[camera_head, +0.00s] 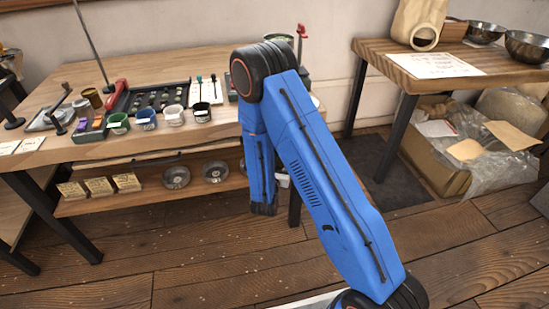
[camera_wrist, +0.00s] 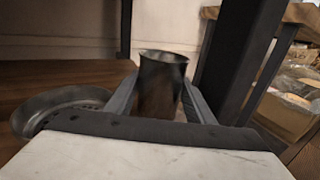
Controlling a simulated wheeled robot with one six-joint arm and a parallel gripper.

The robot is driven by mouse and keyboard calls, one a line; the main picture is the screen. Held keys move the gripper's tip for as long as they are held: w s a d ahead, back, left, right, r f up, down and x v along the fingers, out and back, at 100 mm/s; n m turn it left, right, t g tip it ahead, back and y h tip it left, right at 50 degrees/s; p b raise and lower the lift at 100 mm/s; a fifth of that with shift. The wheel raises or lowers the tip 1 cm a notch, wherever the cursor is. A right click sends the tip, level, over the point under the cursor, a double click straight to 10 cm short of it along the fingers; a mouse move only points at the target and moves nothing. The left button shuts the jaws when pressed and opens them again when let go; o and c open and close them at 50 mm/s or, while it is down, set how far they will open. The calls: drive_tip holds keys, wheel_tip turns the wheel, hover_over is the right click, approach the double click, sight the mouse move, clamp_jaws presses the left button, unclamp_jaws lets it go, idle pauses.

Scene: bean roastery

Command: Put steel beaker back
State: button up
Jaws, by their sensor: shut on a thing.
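The steel beaker (camera_wrist: 160,82) stands upright in the middle of the wrist view, dark and shiny with an open rim. My gripper (camera_wrist: 160,100) is shut on it, with one grey finger on each side. The beaker's lower end is hidden, so I cannot tell whether it touches the wooden surface. In the head view my blue arm reaches down at the right end of the workbench (camera_head: 95,150), and it hides the gripper and beaker there.
A round metal dish with a perforated inside (camera_wrist: 62,103) lies close to the left of my gripper. A dark table leg (camera_wrist: 240,55) stands close on the right. The bench's lower shelf (camera_head: 150,202) holds wooden blocks (camera_head: 100,186) and round metal pieces (camera_head: 176,177). Floor in front is clear.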

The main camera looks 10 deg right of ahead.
drive_tip(key=shift+f, duration=0.2)
drive_tip(key=o, duration=0.9)
drive_tip(key=shift+o, duration=0.2)
drive_tip(key=shift+r, duration=0.1)
drive_tip(key=shift+s+a, duration=0.15)
drive_tip(key=shift+s, duration=0.1)
drive_tip(key=v, duration=1.1)
drive_tip(key=shift+s, duration=0.25)
